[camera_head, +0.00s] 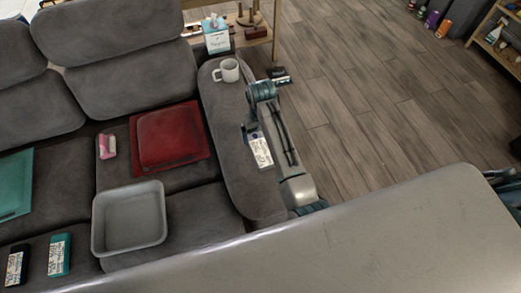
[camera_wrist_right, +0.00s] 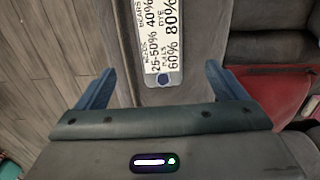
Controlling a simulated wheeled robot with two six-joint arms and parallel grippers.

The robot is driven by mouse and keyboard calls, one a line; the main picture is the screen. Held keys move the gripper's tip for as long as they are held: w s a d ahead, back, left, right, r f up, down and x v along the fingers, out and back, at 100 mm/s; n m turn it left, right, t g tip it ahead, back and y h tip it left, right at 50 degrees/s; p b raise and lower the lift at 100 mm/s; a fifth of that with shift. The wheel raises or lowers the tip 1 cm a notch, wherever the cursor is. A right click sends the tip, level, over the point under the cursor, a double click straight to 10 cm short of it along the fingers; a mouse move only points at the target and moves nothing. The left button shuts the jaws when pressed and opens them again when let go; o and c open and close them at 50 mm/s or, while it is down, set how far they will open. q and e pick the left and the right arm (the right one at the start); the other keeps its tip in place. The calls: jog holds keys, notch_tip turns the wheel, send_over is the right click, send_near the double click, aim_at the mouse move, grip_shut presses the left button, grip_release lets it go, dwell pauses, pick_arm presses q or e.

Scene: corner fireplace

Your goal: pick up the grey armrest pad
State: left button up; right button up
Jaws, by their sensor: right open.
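The grey armrest pad (camera_head: 261,152) lies on the right armrest of the sofa, with a white printed label facing up. In the right wrist view the pad (camera_wrist_right: 160,42) is upright in the picture, its grey near end by the fingers. My right gripper (camera_wrist_right: 160,72) is open, with one blue finger on each side of the pad's near end. In the head view my right gripper (camera_head: 262,128) is above the armrest at the pad's far end, partly hidden by my arm. I cannot tell the gap in height. My left gripper is not in view.
A white mug (camera_head: 228,71) stands at the far end of the armrest (camera_head: 240,195). A tissue box (camera_head: 217,38) is behind it. A red cushion (camera_head: 170,137), a grey bin (camera_head: 130,222) and teal and black labelled blocks are on the seat. Wooden floor (camera_head: 370,90) lies open to the right.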

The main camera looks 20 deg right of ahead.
send_over(261, 149)
notch_tip(261, 149, down, 5)
jog(key=shift+s+a+f, duration=0.1)
jog(key=shift+s, duration=0.05)
jog(key=shift+f+p, duration=0.5)
jog(key=shift+f, duration=0.1)
jog(key=f, duration=0.4)
jog(key=shift+w, duration=0.25)
jog(key=c, duration=1.1)
